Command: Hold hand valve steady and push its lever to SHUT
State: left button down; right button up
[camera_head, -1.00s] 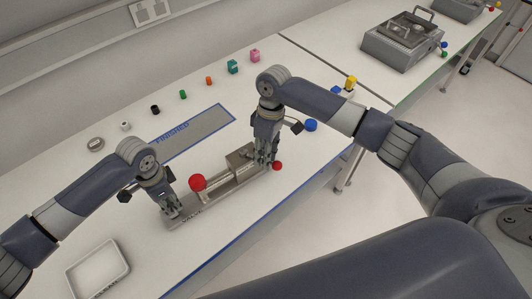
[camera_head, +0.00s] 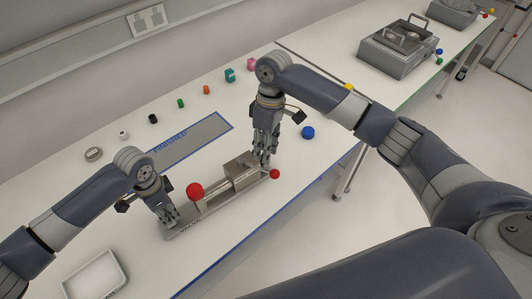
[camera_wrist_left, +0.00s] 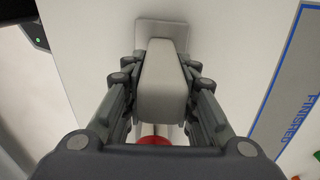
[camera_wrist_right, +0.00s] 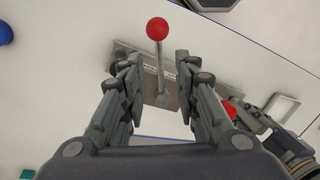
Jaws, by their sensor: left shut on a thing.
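The hand valve is a long grey metal assembly (camera_head: 215,199) lying on the white table. A large red knob (camera_head: 195,190) stands on its left part, and a lever with a small red ball (camera_head: 275,174) is at its right end. My left gripper (camera_head: 170,217) is shut on the valve's left end; the left wrist view shows a pale grey block (camera_wrist_left: 162,85) between its fingers (camera_wrist_left: 162,88). My right gripper (camera_head: 264,158) is open above the right end. In the right wrist view, the lever (camera_wrist_right: 159,75) shows between the spread fingers (camera_wrist_right: 152,80), with no visible grip on it.
A blue-outlined FINISHED strip (camera_head: 195,140) lies behind the valve. A white tray (camera_head: 95,275) stands at the front left. Several small coloured pieces line the back. A blue ball (camera_head: 308,132) sits right of my right gripper. A metal chamber (camera_head: 398,47) stands farther right.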

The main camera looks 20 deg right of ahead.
notch_tip(320, 180, up, 8)
jog(key=w+d, duration=0.1)
dwell(0.9)
jog(key=shift+w, duration=0.1)
notch_tip(320, 180, up, 12)
jog(key=w+d, duration=0.1)
jog(key=d, duration=0.1)
jog(key=shift+w, duration=0.2)
dwell(0.3)
jog(key=shift+f, duration=0.15)
